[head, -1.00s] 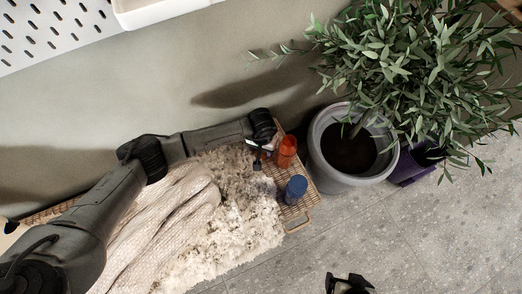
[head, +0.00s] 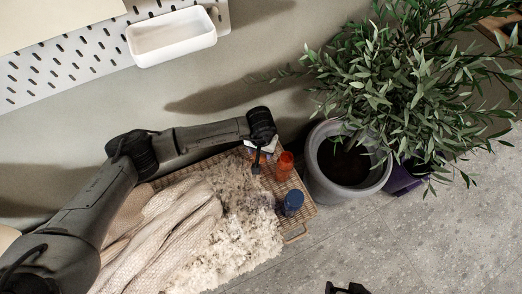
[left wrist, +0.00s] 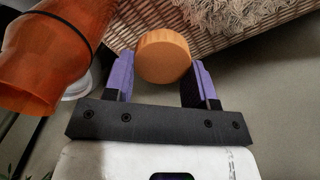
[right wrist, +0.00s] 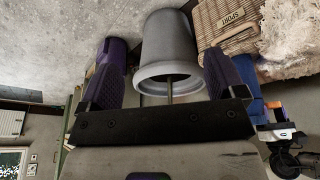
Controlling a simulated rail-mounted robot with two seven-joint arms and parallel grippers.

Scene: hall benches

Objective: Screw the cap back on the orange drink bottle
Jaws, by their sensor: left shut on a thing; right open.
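My left gripper (left wrist: 160,80) is shut on an orange round cap (left wrist: 163,56), held between its purple fingertips. In the head view, my left gripper (head: 256,165) is over the wicker bench near the wall. An orange see-through container (head: 284,166) stands just right of it. This container looms large at the left of the left wrist view (left wrist: 50,50), apart from the fingers. What lies beneath the cap is hidden. My right gripper (right wrist: 160,85) is open and empty.
A blue container (head: 292,202) stands near the front of the wicker bench (head: 298,226). A shaggy throw (head: 240,225) and a knitted blanket (head: 165,230) cover its left. A grey plant pot (head: 318,178) stands close on the right. The floor at right front is clear.

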